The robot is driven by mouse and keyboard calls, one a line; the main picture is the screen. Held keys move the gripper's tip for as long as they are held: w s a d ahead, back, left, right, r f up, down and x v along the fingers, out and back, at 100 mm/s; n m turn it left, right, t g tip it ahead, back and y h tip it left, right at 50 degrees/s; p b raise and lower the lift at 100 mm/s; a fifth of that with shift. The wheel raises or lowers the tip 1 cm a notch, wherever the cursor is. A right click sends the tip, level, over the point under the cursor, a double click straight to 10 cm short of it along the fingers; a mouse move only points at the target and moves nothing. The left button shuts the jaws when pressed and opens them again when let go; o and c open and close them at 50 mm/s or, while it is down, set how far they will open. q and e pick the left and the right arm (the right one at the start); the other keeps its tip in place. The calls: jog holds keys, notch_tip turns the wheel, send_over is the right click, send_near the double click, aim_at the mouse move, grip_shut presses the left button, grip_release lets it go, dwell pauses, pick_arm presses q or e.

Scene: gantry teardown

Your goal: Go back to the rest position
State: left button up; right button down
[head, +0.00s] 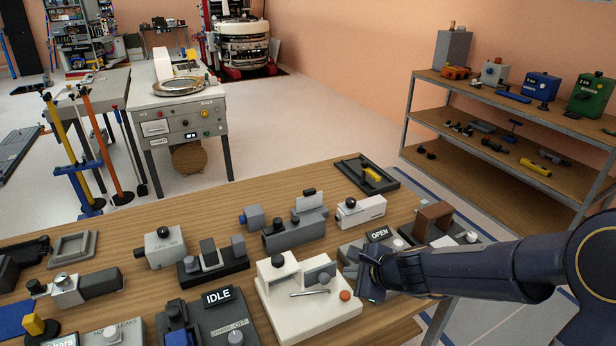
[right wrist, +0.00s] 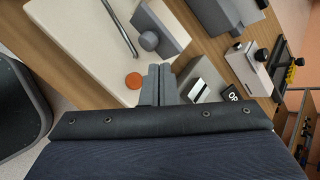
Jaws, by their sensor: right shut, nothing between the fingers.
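My right gripper (head: 372,287) is shut and empty. Its arm comes in from the right over the front right part of the wooden table (head: 240,211). In the right wrist view the two grey fingers (right wrist: 157,84) are together, beside the orange button (right wrist: 134,80) of a white device. That white device (head: 312,317) stands just left of the gripper in the head view, with a black knob and a grey lever. An OPEN sign (head: 379,233) stands just behind the gripper on a grey unit. My left gripper is not in view.
Several grey and white devices crowd the table, including an IDLE sign (head: 217,297) at the front. A black tray (head: 367,174) with a yellow part lies at the back corner. A shelf (head: 501,115) with boxes stands at the right.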

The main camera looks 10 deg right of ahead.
jog(key=s+r+n+y, duration=0.2)
jog(key=s+r+n, duration=0.85)
jog(key=s, duration=0.35)
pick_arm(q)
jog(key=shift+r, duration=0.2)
pick_arm(e)
jog(key=s+d+f+n+g+h, duration=0.1)
jog(key=s+d+n, duration=0.1)
jog(key=s+n, duration=0.2)
jog(key=s+d+f+n+g+h, duration=0.1)
jog(key=s+d+n+h, duration=0.1)
jog(key=s, duration=0.7)
jog(key=shift+d+f+n, duration=0.4)
jog(key=shift+d+n, duration=0.15)
jog(key=shift+n, duration=0.7)
